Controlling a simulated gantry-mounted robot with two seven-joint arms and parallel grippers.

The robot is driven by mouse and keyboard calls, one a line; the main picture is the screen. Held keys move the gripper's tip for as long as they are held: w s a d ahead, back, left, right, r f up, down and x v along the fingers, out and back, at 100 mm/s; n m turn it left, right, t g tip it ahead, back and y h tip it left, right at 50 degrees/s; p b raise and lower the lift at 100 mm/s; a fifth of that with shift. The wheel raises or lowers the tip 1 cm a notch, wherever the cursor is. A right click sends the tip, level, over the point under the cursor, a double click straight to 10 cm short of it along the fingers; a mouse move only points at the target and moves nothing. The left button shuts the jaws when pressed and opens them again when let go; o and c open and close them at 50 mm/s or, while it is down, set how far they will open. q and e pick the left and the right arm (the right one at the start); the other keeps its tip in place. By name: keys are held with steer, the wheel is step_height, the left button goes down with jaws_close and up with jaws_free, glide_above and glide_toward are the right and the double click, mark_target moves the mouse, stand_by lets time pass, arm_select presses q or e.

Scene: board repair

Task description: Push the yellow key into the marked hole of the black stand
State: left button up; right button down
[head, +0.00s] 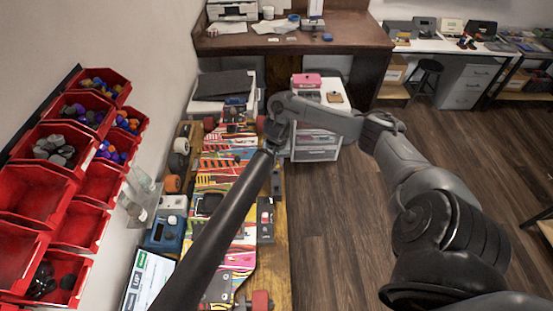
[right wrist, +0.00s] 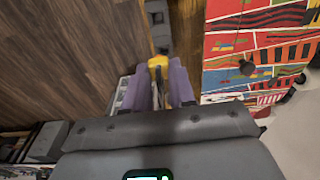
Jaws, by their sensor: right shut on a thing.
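My right gripper (right wrist: 160,84) has two purple fingers shut on the yellow key (right wrist: 158,61). Only the key's yellow top and a dark part between the fingers show. A dark grey stand-like object (right wrist: 160,30) with pale parts lies just beyond the key in the right wrist view; I cannot make out its marked hole, or whether the key touches it. In the head view, my right arm reaches in from the right over the bench edge, and its fingers and the key cannot be made out.
A brightly patterned skateboard deck (head: 243,262) lies on the wooden bench (head: 283,265), also in the right wrist view (right wrist: 250,50). Red bins (head: 38,190) hang on the left wall. A white drawer cart (head: 318,153) stands behind. The wooden floor (head: 350,240) at right is open.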

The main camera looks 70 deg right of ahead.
steer(key=shift+f+b, duration=2.3)
steer(key=shift+f, duration=4.2)
steer(key=shift+f, duration=0.75)
steer(key=shift+p, duration=0.5)
steer(key=shift+f, duration=0.35)
steer(key=shift+f+p, duration=0.1)
steer(key=shift+p, duration=0.4)
steer(key=shift+f, duration=0.3)
